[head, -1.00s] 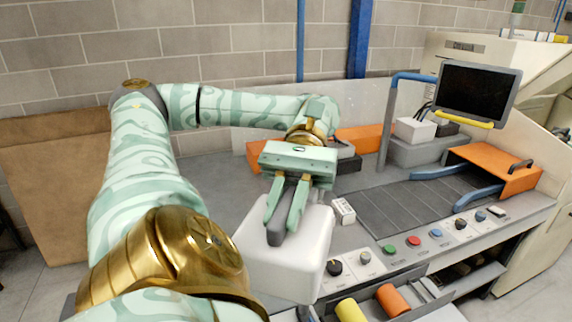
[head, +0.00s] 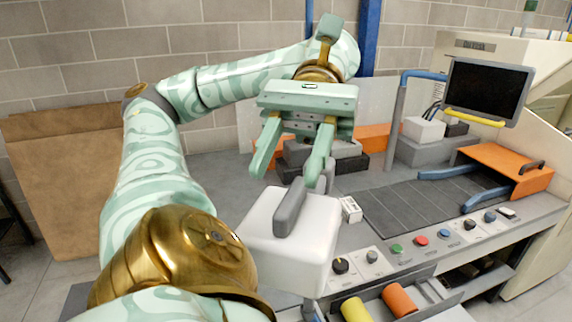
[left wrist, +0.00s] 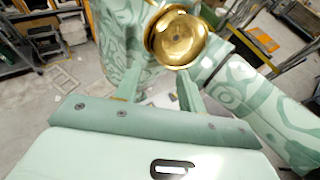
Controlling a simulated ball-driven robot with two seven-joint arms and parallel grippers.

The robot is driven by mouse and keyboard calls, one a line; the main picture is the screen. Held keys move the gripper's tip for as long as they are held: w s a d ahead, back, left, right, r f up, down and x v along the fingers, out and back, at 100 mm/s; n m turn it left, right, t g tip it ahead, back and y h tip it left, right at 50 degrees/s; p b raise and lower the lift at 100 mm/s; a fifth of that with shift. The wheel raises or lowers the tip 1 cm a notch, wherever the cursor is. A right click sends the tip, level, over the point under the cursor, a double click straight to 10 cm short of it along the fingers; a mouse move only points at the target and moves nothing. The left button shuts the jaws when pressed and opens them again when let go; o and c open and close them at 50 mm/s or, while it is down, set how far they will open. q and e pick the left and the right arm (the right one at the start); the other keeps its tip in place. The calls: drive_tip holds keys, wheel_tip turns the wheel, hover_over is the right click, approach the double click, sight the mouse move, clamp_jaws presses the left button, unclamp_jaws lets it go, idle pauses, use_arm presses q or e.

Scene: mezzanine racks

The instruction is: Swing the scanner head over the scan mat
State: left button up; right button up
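The scanner head, a white box (head: 300,255) with an upright grey handle (head: 290,208), is at the bench's front left in the head view. It is to the left of the dark ribbed scan mat (head: 425,212), apart from it. My left gripper (head: 288,174) is open and empty, raised above and behind the handle, its fingers clear of it. In the left wrist view its two fingers (left wrist: 158,92) stand apart with nothing between them; the scanner head cannot be made out there. My right gripper is not in view.
A small white block (head: 350,209) lies between the scanner head and mat. An orange cover (head: 510,172) with blue rails stands at the mat's far right. Knobs and buttons (head: 421,241) line the front edge.

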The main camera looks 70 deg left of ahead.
use_arm(q)
drive_tip(key=s+d+r+p, duration=0.2)
drive_tip(key=s+d+r, duration=0.2)
drive_tip(key=d, duration=0.4)
drive_tip(key=shift+d+r+p, duration=0.15)
drive_tip(key=shift+r+p, duration=0.05)
drive_tip(key=shift+p, duration=0.15)
